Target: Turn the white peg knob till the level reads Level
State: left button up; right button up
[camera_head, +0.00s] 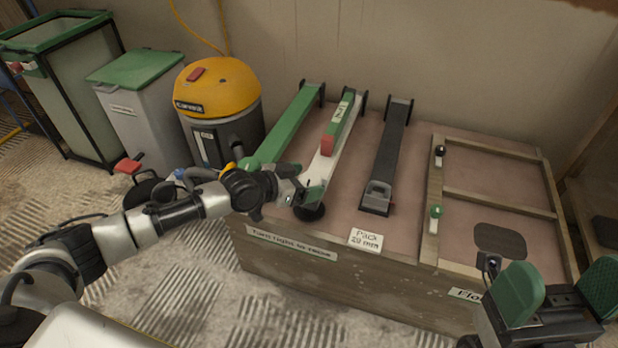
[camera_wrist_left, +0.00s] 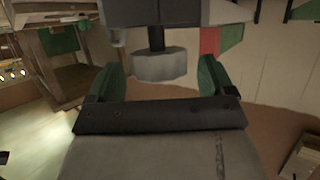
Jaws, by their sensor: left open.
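A white rail (camera_head: 322,166) lies on the wooden bench between a green rail and a dark rail. A green piece with a pale label (camera_head: 341,110) and a red end (camera_head: 327,146) sits on it; the label's word is too small to read surely. My left gripper (camera_head: 304,187) is at the rail's near end, above a round black foot (camera_head: 310,212). In the left wrist view its green fingers (camera_wrist_left: 163,80) are open on either side of a pale round knob (camera_wrist_left: 160,65) on a dark stem, with gaps showing. In the head view the gripper hides this knob.
The green rail (camera_head: 290,126) and dark rail (camera_head: 390,148) lie close by. A "Pack 20 mm" card (camera_head: 366,240) is at the bench front. My right gripper (camera_head: 560,292) is open and empty near a wooden frame (camera_head: 490,198). A yellow vacuum (camera_head: 217,82) stands left.

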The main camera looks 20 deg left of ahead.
pick_arm(q)
jog(key=p+v, duration=0.2)
jog(key=v, duration=0.7)
jog(key=shift+p, duration=0.3)
jog(key=shift+r, duration=0.1)
